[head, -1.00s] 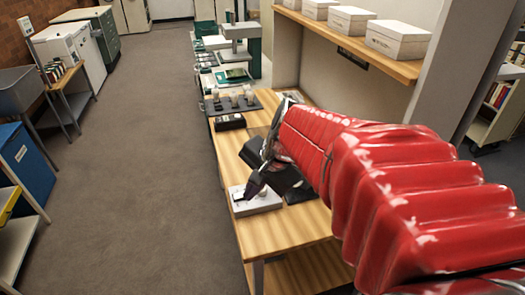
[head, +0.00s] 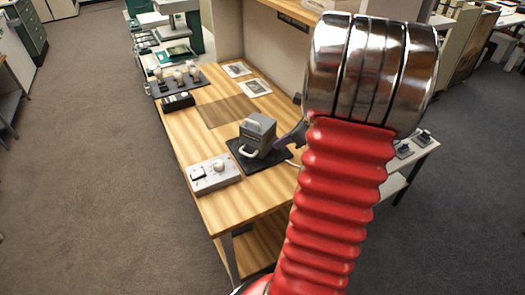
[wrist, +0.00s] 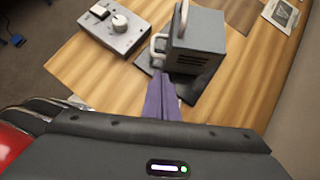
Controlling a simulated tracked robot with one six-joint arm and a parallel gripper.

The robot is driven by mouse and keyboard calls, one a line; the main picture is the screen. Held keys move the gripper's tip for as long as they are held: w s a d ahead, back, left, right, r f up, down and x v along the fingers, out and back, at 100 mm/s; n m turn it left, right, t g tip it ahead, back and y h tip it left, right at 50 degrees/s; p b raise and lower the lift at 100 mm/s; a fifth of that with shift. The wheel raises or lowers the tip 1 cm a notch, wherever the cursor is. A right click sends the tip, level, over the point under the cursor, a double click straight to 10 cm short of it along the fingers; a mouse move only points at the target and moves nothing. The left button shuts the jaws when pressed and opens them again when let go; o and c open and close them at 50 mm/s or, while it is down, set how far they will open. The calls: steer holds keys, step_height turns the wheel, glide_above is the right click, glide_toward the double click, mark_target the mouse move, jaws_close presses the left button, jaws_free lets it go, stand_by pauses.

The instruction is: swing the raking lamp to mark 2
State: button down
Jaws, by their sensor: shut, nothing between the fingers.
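The likely raking lamp, a grey vented housing (head: 258,135) with a pale looped handle (head: 248,153), stands on a dark base plate (head: 246,160) on the wooden bench. It also shows in the wrist view (wrist: 198,42), upper middle. My gripper (head: 282,141) has dark purple fingers, at the right of the housing in the head view. In the wrist view the closed fingers (wrist: 162,84) point at the housing's lower edge and the plate, with nothing between them. I cannot tell whether they touch it. No numbered marks can be read.
A pale control box (head: 213,174) with a switch and knob sits left of the plate; it also shows in the wrist view (wrist: 117,27). A black device (head: 178,101), small lamps (head: 178,77) and prints (head: 254,88) lie farther back. A wall (head: 270,50) bounds the bench's right.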

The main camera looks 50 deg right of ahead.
mark_target(255, 146)
steer(key=shift+w, duration=0.1)
steer(key=x, duration=0.9)
steer(key=shift+w+a+f, duration=0.1)
steer(key=shift+w+f, duration=0.2)
steer(key=shift+f, duration=0.05)
stand_by(0.3)
